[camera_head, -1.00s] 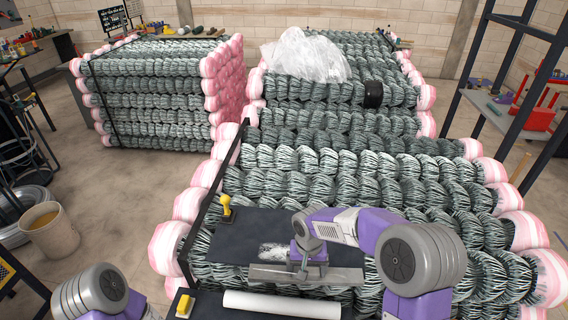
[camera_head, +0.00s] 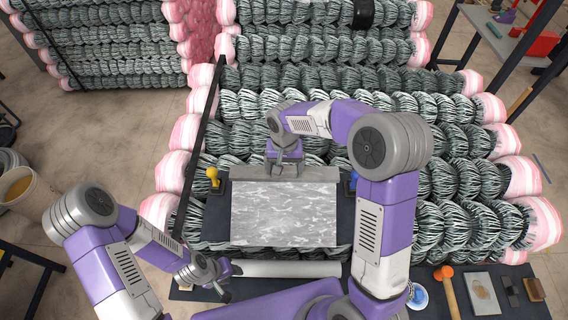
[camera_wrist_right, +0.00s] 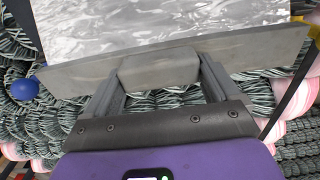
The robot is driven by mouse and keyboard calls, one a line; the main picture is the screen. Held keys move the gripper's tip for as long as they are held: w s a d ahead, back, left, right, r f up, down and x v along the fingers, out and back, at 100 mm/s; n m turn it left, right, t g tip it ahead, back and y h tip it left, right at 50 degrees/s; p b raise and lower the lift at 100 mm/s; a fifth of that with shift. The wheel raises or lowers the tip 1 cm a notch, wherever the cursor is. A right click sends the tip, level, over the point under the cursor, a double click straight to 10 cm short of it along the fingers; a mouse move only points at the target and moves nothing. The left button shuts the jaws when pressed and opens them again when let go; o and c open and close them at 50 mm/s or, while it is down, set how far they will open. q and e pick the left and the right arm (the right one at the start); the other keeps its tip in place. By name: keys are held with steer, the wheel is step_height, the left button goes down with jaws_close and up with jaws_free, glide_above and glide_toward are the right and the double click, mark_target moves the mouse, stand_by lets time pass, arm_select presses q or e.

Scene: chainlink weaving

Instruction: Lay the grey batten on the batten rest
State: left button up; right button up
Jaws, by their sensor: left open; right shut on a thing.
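The grey batten (camera_head: 245,173) is a long flat bar lying crosswise along the far edge of a marbled grey sheet (camera_head: 285,213), between a yellow knob (camera_head: 213,176) and a blue knob (camera_head: 352,181). My right gripper (camera_head: 285,172) is shut on the block in the batten's middle; the right wrist view shows the batten (camera_wrist_right: 230,55) with the block (camera_wrist_right: 159,69) between the fingers. I cannot pick out the batten rest, nor tell whether the batten touches anything beneath it. My left gripper (camera_head: 222,285) is open and empty at the front left, near a white roll (camera_head: 290,269).
Rows of bundled wire mesh (camera_head: 445,180) with pink ends lie beyond and beside the dark board (camera_head: 216,225). An orange-headed mallet (camera_head: 447,285), a blue-rimmed cup (camera_head: 418,297) and a grey plate (camera_head: 482,293) are at the front right. A bucket (camera_head: 25,195) stands on the floor at left.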

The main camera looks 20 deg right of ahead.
steer(key=shift+w+f, duration=0.15)
steer(key=shift+f, duration=0.15)
arm_select(q)
steer(key=f+b, duration=0.6)
steer(key=shift+w+f, duration=0.2)
arm_select(e)
step_height(320, 180, down, 7)
steer(key=shift+f, duration=0.1)
arm_select(q)
steer(key=shift+f+b, duration=0.5)
steer(key=shift+b, duration=0.15)
arm_select(e)
steer(key=shift+f, duration=0.6)
steer(key=o, duration=0.9)
steer(key=shift+r, duration=0.1)
arm_select(q)
steer(key=shift+r, duration=0.1)
arm_select(e)
step_height(320, 180, up, 7)
steer(key=shift+r, duration=0.2)
